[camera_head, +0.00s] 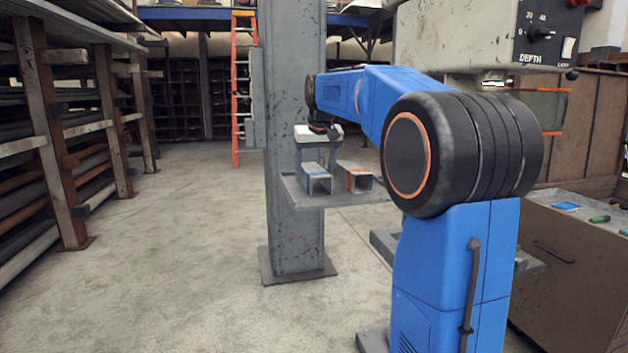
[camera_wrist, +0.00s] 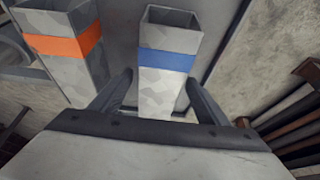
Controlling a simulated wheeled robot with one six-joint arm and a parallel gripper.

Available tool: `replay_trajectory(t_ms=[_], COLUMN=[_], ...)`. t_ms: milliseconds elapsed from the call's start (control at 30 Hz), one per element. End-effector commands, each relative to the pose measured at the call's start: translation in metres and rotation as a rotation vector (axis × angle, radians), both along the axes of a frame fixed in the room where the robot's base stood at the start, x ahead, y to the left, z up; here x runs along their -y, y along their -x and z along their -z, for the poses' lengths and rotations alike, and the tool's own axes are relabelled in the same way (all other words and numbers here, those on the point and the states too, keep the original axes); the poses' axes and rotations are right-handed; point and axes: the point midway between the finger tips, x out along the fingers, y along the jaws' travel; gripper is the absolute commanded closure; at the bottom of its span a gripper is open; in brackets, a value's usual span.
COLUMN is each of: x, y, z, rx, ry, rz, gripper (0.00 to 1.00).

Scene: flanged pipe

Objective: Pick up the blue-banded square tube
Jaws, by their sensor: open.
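The blue-banded square tube (camera_wrist: 163,80) is a grey, hollow tube with a blue band near its open end. In the wrist view it lies between the two fingers of my gripper (camera_wrist: 158,92), with a gap on each side. My gripper is open. In the head view the blue-banded tube (camera_head: 317,180) lies on a small grey shelf (camera_head: 335,200) by a steel column. My gripper (camera_head: 316,150) is just above it there. The far part of the tube is hidden under the gripper body in the wrist view.
An orange-banded square tube (camera_wrist: 72,50) lies close beside, left in the wrist view and right in the head view (camera_head: 356,177). The steel column (camera_head: 293,130) stands right by the shelf. A pipe rack (camera_head: 65,130) is at left, with open floor between.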

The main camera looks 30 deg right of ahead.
Motion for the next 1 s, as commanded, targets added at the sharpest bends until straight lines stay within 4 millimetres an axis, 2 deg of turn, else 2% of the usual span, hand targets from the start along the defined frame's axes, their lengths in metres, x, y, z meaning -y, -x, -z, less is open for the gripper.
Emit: replay_trajectory(t_ms=[100,333,500,600,867,1000], x=[0.001,0.001,0.001,0.001,0.001,0.002], y=[-0.004,-0.004,-0.004,-0.004,-0.004,-0.005], z=[0.011,0.012,0.011,0.011,0.008,-0.005], rx=[-0.001,0.001,0.001,0.002,0.003,0.004], ry=[-0.001,0.0,0.0,0.0,0.0,0.001], rz=[0.001,0.001,0.001,0.001,0.001,0.001], gripper=[0.31,0.31,0.72,0.92,0.92,0.92])
